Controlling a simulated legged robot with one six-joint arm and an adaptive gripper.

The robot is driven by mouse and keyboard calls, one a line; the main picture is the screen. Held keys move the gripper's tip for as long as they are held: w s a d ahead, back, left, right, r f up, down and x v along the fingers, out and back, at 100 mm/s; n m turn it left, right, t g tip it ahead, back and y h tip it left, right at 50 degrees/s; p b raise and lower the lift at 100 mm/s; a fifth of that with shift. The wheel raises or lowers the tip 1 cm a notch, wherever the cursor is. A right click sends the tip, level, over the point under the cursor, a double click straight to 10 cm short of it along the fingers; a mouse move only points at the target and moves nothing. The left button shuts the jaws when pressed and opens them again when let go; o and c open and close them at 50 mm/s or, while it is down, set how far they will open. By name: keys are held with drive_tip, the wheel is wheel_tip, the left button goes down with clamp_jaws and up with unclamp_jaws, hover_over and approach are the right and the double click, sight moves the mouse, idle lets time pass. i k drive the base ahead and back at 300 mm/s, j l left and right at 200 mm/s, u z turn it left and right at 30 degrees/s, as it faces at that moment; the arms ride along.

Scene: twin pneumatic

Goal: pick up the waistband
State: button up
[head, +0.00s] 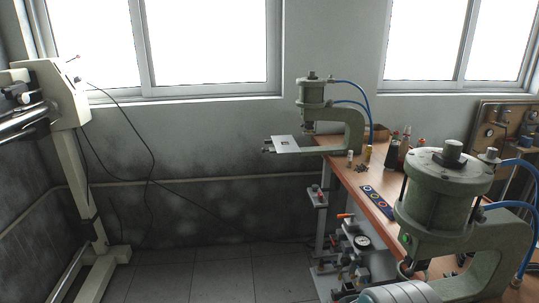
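I cannot identify the waistband for certain. A flat dark-blue strip (378,202) with several round marks lies on the wooden workbench (357,182), between the two green pneumatic presses. A pale grey-blue rounded piece (398,293) shows at the bottom edge, under the near press (440,200); the frame cuts it off and I cannot tell if it is cloth or a machine part. The far press (312,92) stands at the bench's far end with a light plate (284,145) at its lower arm. My gripper is not in view.
A pale machine on a tall stand (72,170) is at the left, with black cables hanging. Thread cones (393,154) and small parts stand on the bench. A gauge and valves (362,243) sit below it. The tiled floor (215,275) between is clear.

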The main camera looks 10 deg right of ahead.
sight(378, 200)
drive_tip(key=i+j+z, duration=0.1)
drive_tip(key=i+z, duration=0.4)
drive_tip(key=i+j+z, duration=0.3)
drive_tip(key=i+z, duration=0.2)
drive_tip(key=i+j+z, duration=0.35)
drive_tip(key=j+z, duration=0.15)
